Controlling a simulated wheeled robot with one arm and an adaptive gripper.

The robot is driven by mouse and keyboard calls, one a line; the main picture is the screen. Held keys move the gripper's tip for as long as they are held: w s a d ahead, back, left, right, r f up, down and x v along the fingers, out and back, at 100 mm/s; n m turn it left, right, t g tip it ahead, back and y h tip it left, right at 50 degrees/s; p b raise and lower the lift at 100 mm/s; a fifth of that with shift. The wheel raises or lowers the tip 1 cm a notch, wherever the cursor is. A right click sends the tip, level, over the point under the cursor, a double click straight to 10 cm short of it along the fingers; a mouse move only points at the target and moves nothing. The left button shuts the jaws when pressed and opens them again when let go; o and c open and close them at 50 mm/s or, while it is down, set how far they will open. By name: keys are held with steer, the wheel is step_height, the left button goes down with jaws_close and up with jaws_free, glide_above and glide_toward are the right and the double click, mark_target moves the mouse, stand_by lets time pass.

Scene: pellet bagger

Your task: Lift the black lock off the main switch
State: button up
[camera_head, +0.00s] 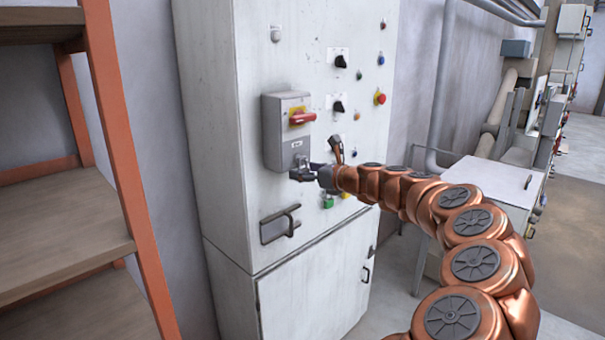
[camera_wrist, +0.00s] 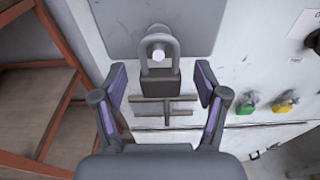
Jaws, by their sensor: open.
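The main switch is a grey box (camera_head: 286,135) with a red handle (camera_head: 302,117) on a yellow plate, mounted on the cabinet front. The black lock (camera_wrist: 160,84) hangs upright in the wrist view, its grey shackle (camera_wrist: 160,45) through a fitting at the box's lower edge. My gripper (camera_wrist: 161,76) is open, with one purple-padded finger on each side of the lock and a visible gap to both. In the head view my gripper (camera_head: 304,174) is at the bottom of the switch box and largely hides the lock.
A dark bracket (camera_head: 280,224) sticks out from the cabinet (camera_head: 225,150) below the switch. A green lock (camera_wrist: 249,105) and a yellow lock (camera_wrist: 286,103) hang to the right. Knobs and a red button (camera_head: 380,98) are higher up. An orange-framed shelf (camera_head: 125,130) stands left.

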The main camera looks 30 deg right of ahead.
steer(key=c, duration=1.2)
steer(key=shift+c, duration=0.2)
steer(key=shift+r+b, duration=0.4)
steer(key=shift+r, duration=0.35)
steer(key=f+b+v, duration=0.2)
steer(key=b+v, duration=0.2)
steer(key=v, duration=1.3)
steer(key=shift+s+d+f, duration=0.2)
steer(key=shift+s+f, duration=0.15)
steer(key=shift+s, duration=0.25)
